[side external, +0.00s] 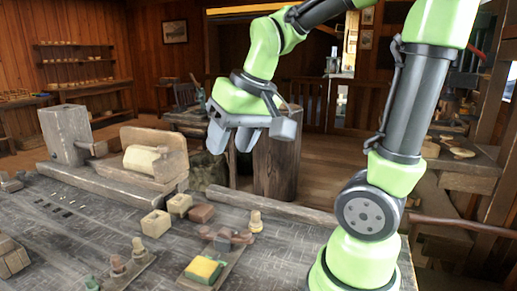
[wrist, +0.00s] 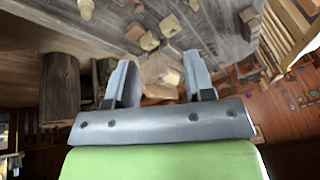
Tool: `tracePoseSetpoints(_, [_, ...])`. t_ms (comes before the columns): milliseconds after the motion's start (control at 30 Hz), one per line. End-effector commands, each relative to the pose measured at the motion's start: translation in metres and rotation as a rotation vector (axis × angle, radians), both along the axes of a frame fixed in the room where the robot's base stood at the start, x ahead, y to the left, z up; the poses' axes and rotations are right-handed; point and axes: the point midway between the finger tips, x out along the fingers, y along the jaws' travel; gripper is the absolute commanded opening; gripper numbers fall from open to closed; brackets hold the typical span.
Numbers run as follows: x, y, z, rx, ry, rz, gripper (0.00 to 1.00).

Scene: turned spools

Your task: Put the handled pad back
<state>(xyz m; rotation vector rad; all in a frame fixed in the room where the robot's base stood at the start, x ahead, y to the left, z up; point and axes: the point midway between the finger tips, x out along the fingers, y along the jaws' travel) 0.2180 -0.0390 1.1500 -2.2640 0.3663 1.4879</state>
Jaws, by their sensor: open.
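My gripper (side external: 233,143) is open and empty, high above the bench near its back edge. In the wrist view its two fingers (wrist: 158,70) stand wide apart. I cannot tell for certain which thing is the handled pad. A yellow and green block (side external: 204,270) lies on a small board at the front of the bench, well below my gripper. Turned spools (side external: 255,222) stand upright nearby; one shows in the wrist view (wrist: 85,8).
A lathe-like wooden stand with a pale cylinder (side external: 144,160) is at the back left. A long beam (side external: 265,206) runs along the back edge. More spools (side external: 137,249) stand at the front left.

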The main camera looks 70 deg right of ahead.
Motion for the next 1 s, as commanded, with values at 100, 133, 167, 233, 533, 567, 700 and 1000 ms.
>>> tracePoseSetpoints(100, [-0.032,0.035,0.015,0.032,-0.112,0.069,0.49])
tracePoseSetpoints(133, [-0.039,0.041,0.016,0.041,-0.132,0.083,0.49])
tracePoseSetpoints(167, [-0.045,0.047,0.017,0.05,-0.15,0.096,0.49])
tracePoseSetpoints(233, [-0.058,0.056,0.018,0.071,-0.186,0.118,0.49])
tracePoseSetpoints(533, [-0.075,0.067,0.016,0.103,-0.23,0.151,0.49])
tracePoseSetpoints(567, [-0.075,0.067,0.017,0.103,-0.23,0.15,0.49])
tracePoseSetpoints(700, [-0.075,0.067,0.017,0.102,-0.231,0.149,0.49])
tracePoseSetpoints(1000, [-0.074,0.067,0.017,0.101,-0.23,0.149,0.49])
